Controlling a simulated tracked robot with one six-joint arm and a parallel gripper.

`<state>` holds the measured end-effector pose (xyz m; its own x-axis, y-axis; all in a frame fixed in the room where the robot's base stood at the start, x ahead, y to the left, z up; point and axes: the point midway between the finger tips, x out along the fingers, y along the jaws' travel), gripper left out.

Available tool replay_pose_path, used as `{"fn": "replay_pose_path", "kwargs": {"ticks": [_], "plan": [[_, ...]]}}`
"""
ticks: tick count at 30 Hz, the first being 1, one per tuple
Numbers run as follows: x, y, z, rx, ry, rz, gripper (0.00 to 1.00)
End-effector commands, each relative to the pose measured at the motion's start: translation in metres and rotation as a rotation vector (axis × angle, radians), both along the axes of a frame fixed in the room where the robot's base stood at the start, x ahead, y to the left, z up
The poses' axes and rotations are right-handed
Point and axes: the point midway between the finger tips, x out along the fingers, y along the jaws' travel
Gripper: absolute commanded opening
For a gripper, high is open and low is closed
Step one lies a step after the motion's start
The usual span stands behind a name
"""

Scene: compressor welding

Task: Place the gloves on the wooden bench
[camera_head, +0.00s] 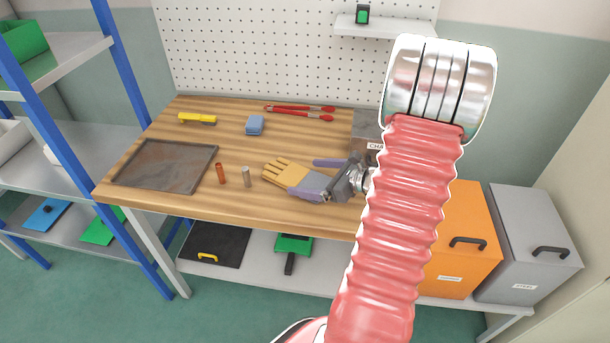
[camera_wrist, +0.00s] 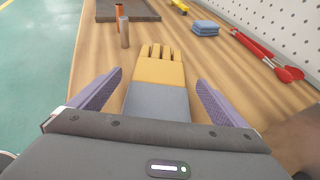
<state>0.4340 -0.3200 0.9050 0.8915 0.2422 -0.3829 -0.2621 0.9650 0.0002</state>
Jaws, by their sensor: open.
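The gloves (camera_head: 291,175), with yellow fingers and a grey-blue cuff, lie flat on the wooden bench (camera_head: 240,205). In the wrist view the glove (camera_wrist: 160,72) lies between my open fingers, with its fingers pointing away from me. My gripper (camera_head: 325,178) is at the cuff end, low over the bench. In the wrist view my gripper (camera_wrist: 158,95) has purple pads on both sides, with gaps between them and the cuff. The near end of the cuff is hidden by the gripper body.
A grey box (camera_head: 366,125) stands behind my arm. A pegboard (camera_head: 290,50) closes the back.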

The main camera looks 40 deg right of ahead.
Motion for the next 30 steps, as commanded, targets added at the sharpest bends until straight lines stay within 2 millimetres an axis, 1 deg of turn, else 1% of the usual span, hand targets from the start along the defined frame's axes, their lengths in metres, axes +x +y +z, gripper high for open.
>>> {"fn": "replay_pose_path", "kwargs": {"ticks": [1, 9, 15, 21, 30], "plan": [[-0.008, -0.003, 0.004, -0.002, -0.002, -0.002, 0.97], [-0.046, -0.014, 0.02, -0.002, -0.002, -0.002, 0.97], [-0.069, -0.02, 0.03, 0.0, -0.001, -0.002, 0.97], [-0.079, -0.022, 0.034, 0.0, 0.0, 0.0, 0.97], [-0.079, -0.022, 0.034, 0.0, 0.0, 0.0, 0.97]]}}
